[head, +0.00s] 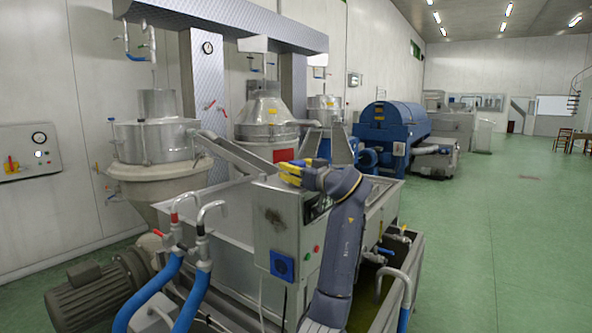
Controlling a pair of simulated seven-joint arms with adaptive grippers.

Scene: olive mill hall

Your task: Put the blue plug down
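I cannot make out a loose blue plug for certain. A square blue fitting (282,265) with a round middle sits on the front of the steel control cabinet (270,222); I cannot tell whether a plug is in it. My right gripper (290,172), with yellow fingers, is at the cabinet's top edge, above and apart from the fitting. Its fingers point left, and the view does not show whether they are open or shut, or hold anything. My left gripper is not in view.
Blue hoses with curved metal pipes (176,215) stand in front on the left, beside a motor (95,295). A steel trough (230,205) lies behind the cabinet. The green floor (500,230) at right is clear.

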